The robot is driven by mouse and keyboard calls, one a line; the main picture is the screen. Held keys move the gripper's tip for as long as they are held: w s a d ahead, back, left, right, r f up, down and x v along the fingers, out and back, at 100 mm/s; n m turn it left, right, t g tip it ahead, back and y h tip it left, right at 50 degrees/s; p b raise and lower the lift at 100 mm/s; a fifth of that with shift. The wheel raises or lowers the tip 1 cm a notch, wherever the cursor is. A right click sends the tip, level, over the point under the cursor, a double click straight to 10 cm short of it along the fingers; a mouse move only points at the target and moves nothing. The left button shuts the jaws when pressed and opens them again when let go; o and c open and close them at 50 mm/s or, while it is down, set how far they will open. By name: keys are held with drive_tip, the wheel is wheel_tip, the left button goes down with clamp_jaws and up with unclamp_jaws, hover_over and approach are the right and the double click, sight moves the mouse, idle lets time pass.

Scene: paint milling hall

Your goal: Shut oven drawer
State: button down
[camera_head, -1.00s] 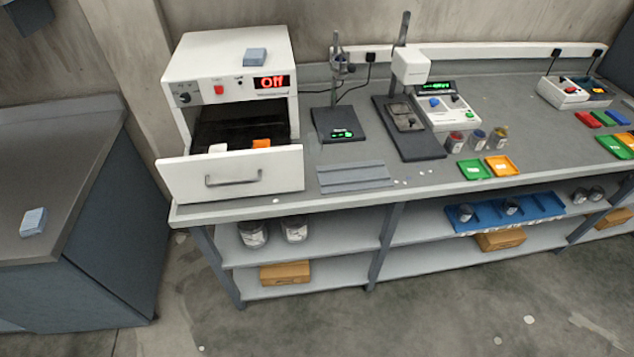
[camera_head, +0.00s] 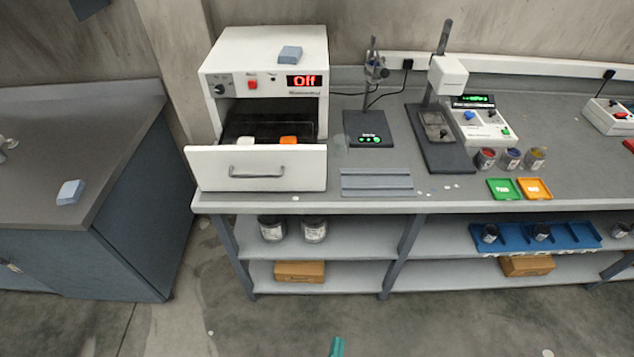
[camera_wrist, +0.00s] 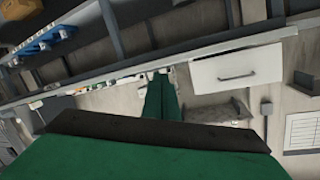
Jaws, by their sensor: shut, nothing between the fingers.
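The white oven (camera_head: 265,48) stands at the left end of the grey bench, its red display reading "Off". Its drawer (camera_head: 300,178) is pulled out toward me, with a grey bar handle on the front. A white piece and an orange piece (camera_head: 288,140) show inside, behind the front panel. In the wrist view the drawer front (camera_wrist: 225,88) is at upper right, tilted. My gripper (camera_wrist: 162,82) has its green fingers together with nothing held, apart from the drawer. A green tip of it (camera_head: 337,347) shows at the bottom of the head view.
On the bench right of the oven are a grey ribbed plate (camera_head: 376,184), a stand (camera_head: 369,125) and a press-like device (camera_head: 440,135). A dark cabinet (camera_head: 125,220) stands left. The floor before the bench is clear.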

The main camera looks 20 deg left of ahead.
drive_tip(key=w+a+r+m+y, duration=0.1)
drive_tip(key=w+a+r+m, duration=0.15)
drive_tip(key=w, duration=0.35)
drive_tip(key=w+a+r+m+y, duration=0.1)
drive_tip(key=w+a+m, duration=0.15)
drive_tip(key=w, duration=0.35)
drive_tip(key=m+t+y, duration=0.1)
drive_tip(key=m+y, duration=0.1)
drive_tip(key=m, duration=0.4)
approach(313, 173)
drive_tip(key=x, duration=0.6)
drive_tip(key=shift+w+a, duration=0.15)
